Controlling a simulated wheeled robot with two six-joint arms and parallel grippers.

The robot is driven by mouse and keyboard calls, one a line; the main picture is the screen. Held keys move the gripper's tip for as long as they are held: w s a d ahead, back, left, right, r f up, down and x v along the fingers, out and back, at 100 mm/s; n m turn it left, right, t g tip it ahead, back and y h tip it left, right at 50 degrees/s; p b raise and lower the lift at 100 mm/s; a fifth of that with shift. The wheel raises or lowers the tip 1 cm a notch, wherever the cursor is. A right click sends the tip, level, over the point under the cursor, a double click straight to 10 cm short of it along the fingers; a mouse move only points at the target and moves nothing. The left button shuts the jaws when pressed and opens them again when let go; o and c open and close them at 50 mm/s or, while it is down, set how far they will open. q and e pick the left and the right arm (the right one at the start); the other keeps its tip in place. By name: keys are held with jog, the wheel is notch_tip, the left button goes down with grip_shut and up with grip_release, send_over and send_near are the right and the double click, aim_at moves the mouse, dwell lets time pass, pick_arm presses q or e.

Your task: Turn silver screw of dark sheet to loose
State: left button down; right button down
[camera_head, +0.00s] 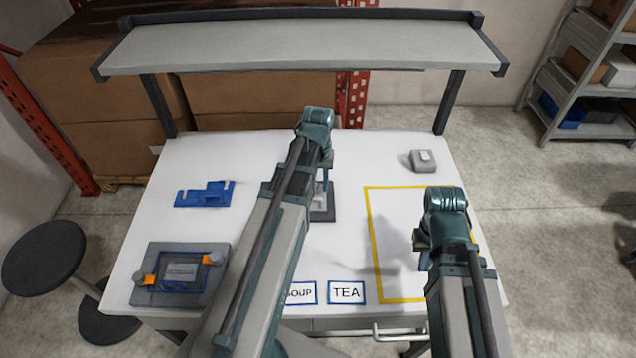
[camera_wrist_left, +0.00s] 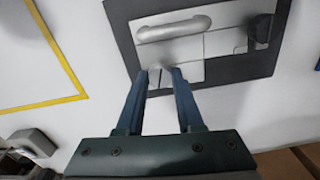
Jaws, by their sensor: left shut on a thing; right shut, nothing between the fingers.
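The dark sheet (camera_head: 326,215) lies on the white table, partly hidden behind my left arm in the head view. In the left wrist view the dark sheet (camera_wrist_left: 126,45) carries pale grey plates, a rounded light bar and a black knob. The silver screw (camera_wrist_left: 155,74) is small and sits at the plates' near edge. My left gripper (camera_wrist_left: 161,74) is shut on the silver screw, one blue finger on each side. It also shows in the head view (camera_head: 324,184), above the sheet. My right gripper (camera_head: 423,262) is shut and empty over the yellow-outlined area, apart from the sheet.
A blue bracket (camera_head: 205,194) and a grey fixture with orange clips (camera_head: 170,296) lie on the left. A small grey box (camera_head: 423,161) stands at the back right. SOUP and TEA (camera_head: 346,292) labels are at the front. A raised shelf (camera_head: 300,45) spans the back.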

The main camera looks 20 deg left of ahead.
aim_at(318, 187)
pick_arm(q)
jog(key=shift+n, duration=1.9)
jog(key=shift+s, duration=0.1)
jog(key=c, duration=0.5)
grip_release()
jog(key=shift+r, duration=0.15)
pick_arm(e)
jog(key=shift+r, duration=0.1)
pick_arm(q)
notch_tip(318, 187, up, 14)
jog(key=p, duration=1.4)
jog(key=shift+f, duration=0.25)
pick_arm(e)
notch_tip(318, 187, up, 14)
jog(key=shift+f, duration=0.2)
